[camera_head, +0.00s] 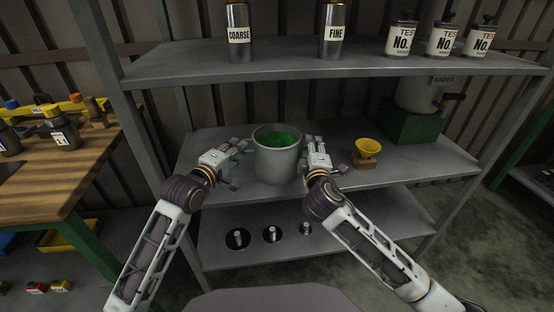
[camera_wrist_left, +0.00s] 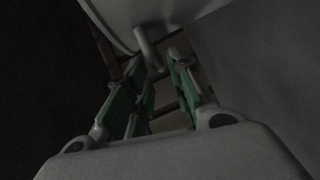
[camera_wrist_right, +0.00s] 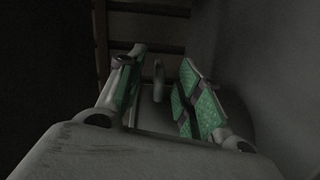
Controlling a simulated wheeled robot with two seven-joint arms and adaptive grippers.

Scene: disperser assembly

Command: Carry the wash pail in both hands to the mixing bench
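The wash pail (camera_head: 278,162) is a grey pail with green inside, upright on the middle shelf. My left gripper (camera_head: 238,153) is at its left side. My right gripper (camera_head: 316,150) is at its right side. In the left wrist view, the pail wall (camera_wrist_left: 115,22) curves overhead, and a grey side handle (camera_wrist_left: 148,48) lies between the spread green-padded fingers (camera_wrist_left: 156,62). In the right wrist view, a handle (camera_wrist_right: 158,78) shows between the open fingers (camera_wrist_right: 162,62), with a gap on both sides. Neither gripper is closed on the pail.
A wooden bench (camera_head: 80,170) with bottles and a yellow rack stands at left. A yellow funnel (camera_head: 368,148) is right of the pail. The upper shelf (camera_head: 290,62) with bottles and tins overhangs the back. Shelf posts (camera_head: 115,85) stand on both sides.

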